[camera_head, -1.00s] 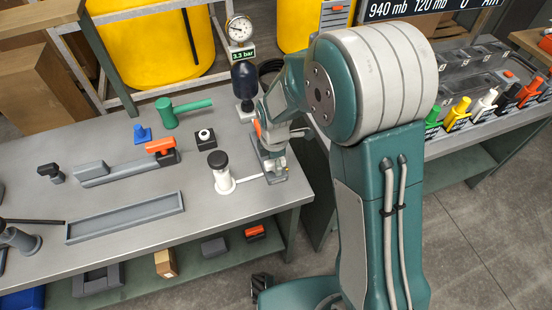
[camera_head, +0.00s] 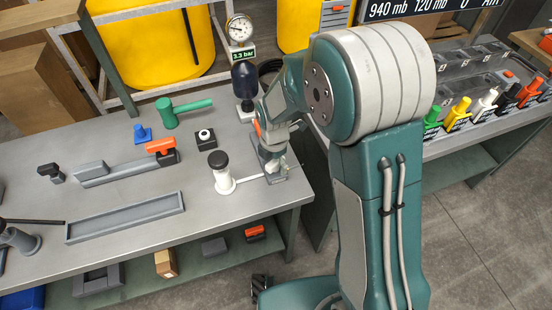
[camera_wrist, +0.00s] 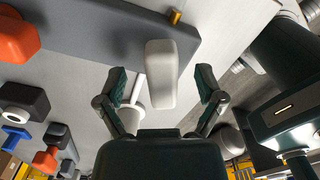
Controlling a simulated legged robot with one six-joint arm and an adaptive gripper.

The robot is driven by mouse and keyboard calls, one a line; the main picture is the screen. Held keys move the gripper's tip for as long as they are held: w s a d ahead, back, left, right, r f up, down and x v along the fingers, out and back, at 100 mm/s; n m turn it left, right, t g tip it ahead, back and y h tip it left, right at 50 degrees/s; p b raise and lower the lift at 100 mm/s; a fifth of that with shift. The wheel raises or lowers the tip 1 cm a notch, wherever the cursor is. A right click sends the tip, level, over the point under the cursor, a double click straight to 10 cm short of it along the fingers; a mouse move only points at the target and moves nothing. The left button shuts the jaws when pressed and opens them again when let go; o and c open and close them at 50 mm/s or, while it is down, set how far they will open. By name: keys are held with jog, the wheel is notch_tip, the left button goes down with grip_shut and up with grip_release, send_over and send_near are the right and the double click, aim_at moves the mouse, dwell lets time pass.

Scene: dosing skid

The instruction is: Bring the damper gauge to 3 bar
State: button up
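The damper gauge (camera_head: 239,29) is a round white dial at the back of the bench; its green label (camera_head: 241,53) reads 3.3 bar. The dark blue damper bulb (camera_head: 244,80) stands below it on a pale base. My gripper (camera_head: 272,150) is low over a grey plate (camera_head: 277,177) at the bench's right end, partly hidden by my arm. In the wrist view my gripper (camera_wrist: 162,92) is open. A pale rounded block (camera_wrist: 160,75) shows between its fingers, with gaps on both sides; I cannot tell its depth. The dark grey slab (camera_wrist: 110,30) lies behind it.
The empty grey tray (camera_head: 125,217) is in front.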

jog(key=shift+r, duration=0.1)
jog(key=shift+r, duration=3.35)
jog(key=shift+s+d+r, duration=0.1)
jog(key=shift+d+r, duration=0.05)
jog(key=shift+r, duration=0.15)
jog(key=s+d+r+m+t, duration=0.2)
jog(key=s+d+r+m, duration=0.4)
jog(key=m, duration=0.7)
jog(key=s+d+r+m+t, duration=0.3)
jog(key=s+d+r+m, duration=0.3)
jog(key=s+r+m, duration=0.5)
jog(key=shift+s+d+m+t, duration=0.25)
jog(key=shift+s+m+t, duration=0.05)
jog(key=shift+s+m, duration=0.65)
